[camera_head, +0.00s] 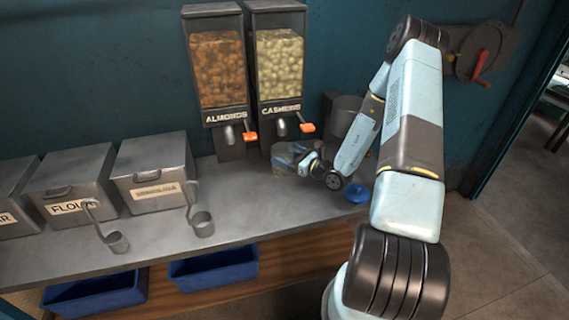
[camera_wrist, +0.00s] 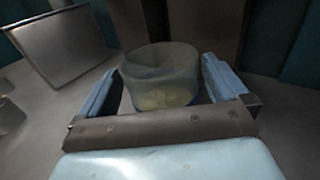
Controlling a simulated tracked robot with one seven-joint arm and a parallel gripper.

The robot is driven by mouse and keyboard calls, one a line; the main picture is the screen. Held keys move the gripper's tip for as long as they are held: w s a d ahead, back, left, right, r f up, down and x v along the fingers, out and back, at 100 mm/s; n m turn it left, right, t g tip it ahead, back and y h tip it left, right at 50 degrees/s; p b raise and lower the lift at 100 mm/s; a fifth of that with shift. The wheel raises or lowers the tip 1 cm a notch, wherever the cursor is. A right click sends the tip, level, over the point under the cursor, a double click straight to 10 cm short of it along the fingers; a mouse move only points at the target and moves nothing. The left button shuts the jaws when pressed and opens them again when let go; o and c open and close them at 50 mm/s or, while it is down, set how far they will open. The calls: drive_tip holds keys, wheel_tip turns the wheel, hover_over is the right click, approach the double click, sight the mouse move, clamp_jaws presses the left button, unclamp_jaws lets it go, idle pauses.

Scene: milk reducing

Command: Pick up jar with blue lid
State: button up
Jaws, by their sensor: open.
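A clear jar (camera_wrist: 160,72) with pale yellowish contents stands on the counter between the two blue fingers of my gripper (camera_wrist: 158,84) in the wrist view. The fingers are open, one on each side of the jar; I cannot tell whether either touches it. The jar's top looks open, with no lid on it. In the head view the jar (camera_head: 284,158) is partly hidden by my gripper (camera_head: 303,162), below the cashew dispenser. A round blue lid (camera_head: 357,192) lies apart on the counter, to the right of the jar and close to my arm.
Almond (camera_head: 216,70) and cashew (camera_head: 280,65) dispensers with orange handles stand behind the jar. Grey bins (camera_head: 154,170) and metal scoops (camera_head: 202,224) line the left. A grey container (camera_head: 346,112) stands behind my wrist. The counter (camera_head: 262,210) in front is clear.

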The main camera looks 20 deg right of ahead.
drive_tip(key=shift+x, duration=1.45)
drive_tip(key=shift+r, duration=0.1)
drive_tip(key=shift+c, duration=0.5)
drive_tip(key=c, duration=1.3)
